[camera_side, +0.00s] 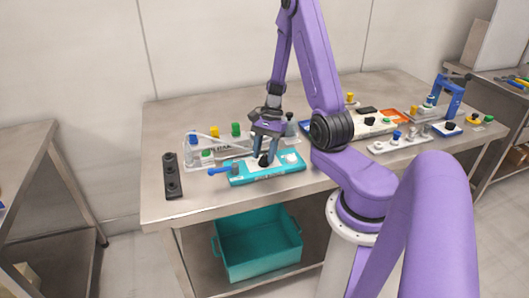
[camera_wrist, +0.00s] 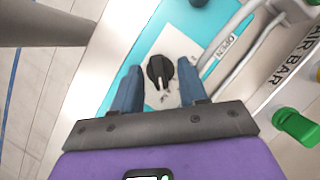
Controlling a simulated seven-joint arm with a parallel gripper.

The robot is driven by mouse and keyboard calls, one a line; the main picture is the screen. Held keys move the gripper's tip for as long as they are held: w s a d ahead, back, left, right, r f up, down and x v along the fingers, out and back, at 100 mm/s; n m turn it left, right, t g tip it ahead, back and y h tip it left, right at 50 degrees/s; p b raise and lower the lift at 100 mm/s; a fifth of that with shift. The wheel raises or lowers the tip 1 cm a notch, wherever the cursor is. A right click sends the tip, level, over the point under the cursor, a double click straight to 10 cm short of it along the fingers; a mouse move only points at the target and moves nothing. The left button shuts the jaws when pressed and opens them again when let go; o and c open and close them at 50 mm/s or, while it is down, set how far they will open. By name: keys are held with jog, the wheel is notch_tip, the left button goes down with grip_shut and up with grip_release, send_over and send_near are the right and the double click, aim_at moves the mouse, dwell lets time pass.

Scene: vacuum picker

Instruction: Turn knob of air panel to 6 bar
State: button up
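A teal panel (camera_side: 290,168) lies near the table's front edge; it also shows in the wrist view (camera_wrist: 139,48). A black knob (camera_wrist: 159,72) with a raised grip sits on its white plate. My gripper (camera_wrist: 158,68) has its two blue fingers apart, one on each side of the knob, with a visible gap on both sides. In the side view my gripper (camera_side: 266,152) points down over the teal panel and partly hides the knob. Beside the teal panel, a pale panel lettered "AIR BAR" (camera_wrist: 292,62) shows in the wrist view. I cannot read the knob's setting.
A blue handle (camera_side: 219,171) sticks out left of the teal panel. A black strip (camera_side: 172,176) lies farther left. A green part (camera_wrist: 297,127) and a grey tube (camera_wrist: 240,78) are close to my gripper. Other panels with coloured knobs stand at right. A teal crate (camera_side: 258,243) is below.

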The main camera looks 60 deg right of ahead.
jog(key=v, duration=1.7)
jog(key=shift+d+r, duration=0.15)
jog(key=shift+w, duration=0.1)
jog(key=a+n+g+h, duration=0.2)
jog(key=a+n+h, duration=0.1)
jog(key=a+n, duration=1.35)
jog(key=s+a+f+n+t+h, duration=0.1)
jog(key=s+a+n+t, duration=0.1)
jog(key=s+a+n, duration=1)
jog(key=s+n, duration=0.2)
jog(key=s, duration=0.2)
jog(key=shift+f, duration=0.2)
